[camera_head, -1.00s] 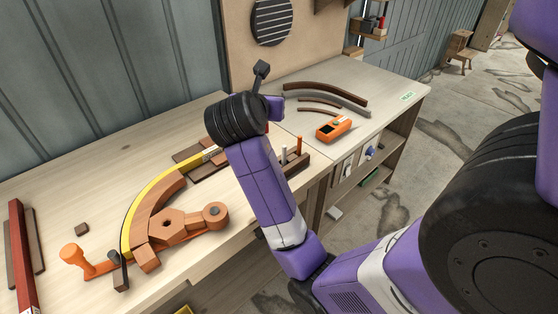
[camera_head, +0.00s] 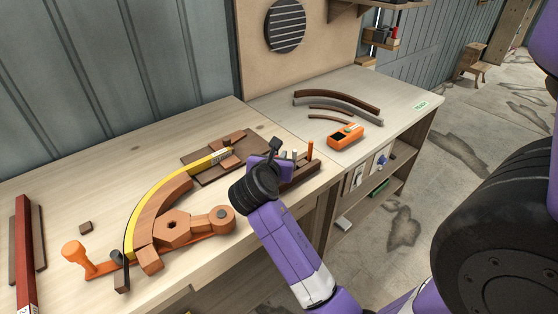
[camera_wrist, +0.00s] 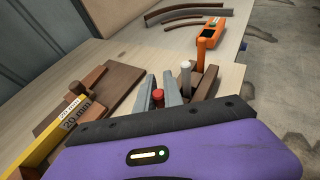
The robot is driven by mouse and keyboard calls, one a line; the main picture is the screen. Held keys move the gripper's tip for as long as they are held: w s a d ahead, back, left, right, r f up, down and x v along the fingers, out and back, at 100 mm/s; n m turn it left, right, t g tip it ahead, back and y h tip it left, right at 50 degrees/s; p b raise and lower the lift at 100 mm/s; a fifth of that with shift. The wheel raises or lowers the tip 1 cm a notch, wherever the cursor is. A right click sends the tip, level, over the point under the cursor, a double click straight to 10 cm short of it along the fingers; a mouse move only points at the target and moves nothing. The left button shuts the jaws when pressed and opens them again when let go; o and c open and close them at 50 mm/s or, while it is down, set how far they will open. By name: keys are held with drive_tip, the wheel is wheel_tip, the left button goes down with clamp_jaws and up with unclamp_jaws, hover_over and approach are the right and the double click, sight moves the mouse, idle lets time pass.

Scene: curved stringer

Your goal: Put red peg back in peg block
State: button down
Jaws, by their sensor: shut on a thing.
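The red peg (camera_wrist: 157,96) shows its round top between the two grey fingers of my gripper (camera_wrist: 159,88) in the wrist view. My gripper is shut on it. The brown peg block (camera_wrist: 208,84) lies just right of the fingers, with a white peg (camera_wrist: 186,73) and an orange peg (camera_wrist: 203,54) standing upright. In the head view the block (camera_head: 301,178) sits near the bench's front edge, partly behind my wrist, and the orange peg (camera_head: 310,149) shows. The red peg's lower end is hidden; I cannot tell whether it is in a hole.
A yellow curved strip (camera_head: 163,185) and wooden form blocks (camera_head: 172,227) lie left of my gripper. An orange device (camera_head: 345,136) and curved strips (camera_head: 338,100) lie farther back. The bench's front edge is close by.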

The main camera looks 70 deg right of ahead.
drive_tip(key=shift+f, duration=0.5)
drive_tip(key=shift+f, duration=0.1)
drive_tip(key=c, duration=1.5)
unclamp_jaws()
drive_tip(key=shift+o, duration=0.2)
drive_tip(key=shift+a+r, duration=0.2)
drive_tip(key=v, duration=1.1)
drive_tip(key=shift+a+p, duration=0.3)
drive_tip(key=shift+p, duration=0.1)
drive_tip(key=shift+r, duration=0.1)
